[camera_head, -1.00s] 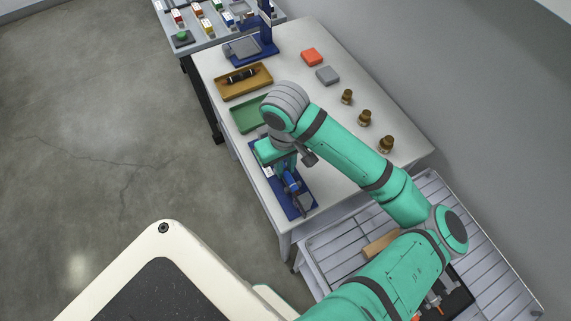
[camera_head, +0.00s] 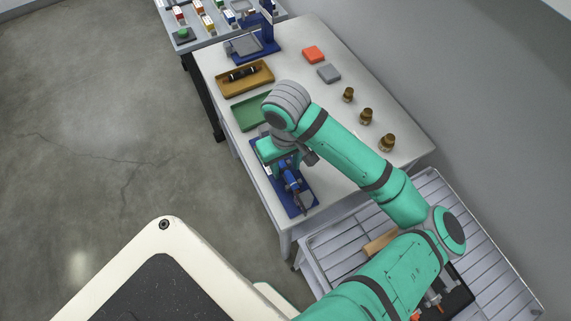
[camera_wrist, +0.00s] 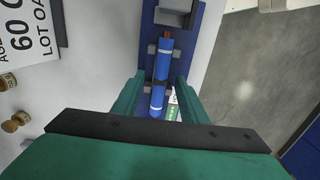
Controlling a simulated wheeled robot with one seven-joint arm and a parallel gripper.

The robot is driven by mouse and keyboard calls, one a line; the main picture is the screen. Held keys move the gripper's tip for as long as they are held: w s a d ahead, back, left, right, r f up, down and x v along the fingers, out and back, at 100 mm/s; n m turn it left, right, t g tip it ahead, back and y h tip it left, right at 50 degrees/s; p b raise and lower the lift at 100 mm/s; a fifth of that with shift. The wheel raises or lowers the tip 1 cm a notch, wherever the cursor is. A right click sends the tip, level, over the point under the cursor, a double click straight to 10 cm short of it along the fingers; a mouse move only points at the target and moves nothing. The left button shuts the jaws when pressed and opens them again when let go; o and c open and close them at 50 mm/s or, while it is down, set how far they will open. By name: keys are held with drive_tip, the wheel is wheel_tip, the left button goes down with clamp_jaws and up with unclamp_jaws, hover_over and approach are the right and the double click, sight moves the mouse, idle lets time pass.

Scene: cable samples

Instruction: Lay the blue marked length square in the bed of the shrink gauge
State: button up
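The blue length (camera_wrist: 162,62) has white bands and a copper-coloured end at the top in the wrist view. It lies lengthwise over the blue base of the shrink gauge (camera_wrist: 147,28), across grey supports, nearly in line with the base and slightly tilted. In the head view the blue length (camera_head: 291,178) shows at the gauge (camera_head: 297,206), partly covered by my arm. My gripper (camera_wrist: 160,80) has one finger on each side of the length, with visible gaps between. Whether the length is fully seated in the bed I cannot tell.
A green tray (camera_head: 239,115) and a brown tray (camera_head: 221,87) with a dark piece stand behind the gauge. Orange (camera_head: 313,54) and grey (camera_head: 329,73) blocks and brass pieces (camera_head: 366,117) stand to the right. A sign (camera_wrist: 27,28) is close by in the wrist view.

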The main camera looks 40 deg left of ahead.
wheel_tip(320, 180, up, 11)
idle(0.8)
drive_tip(key=shift+f, duration=0.1)
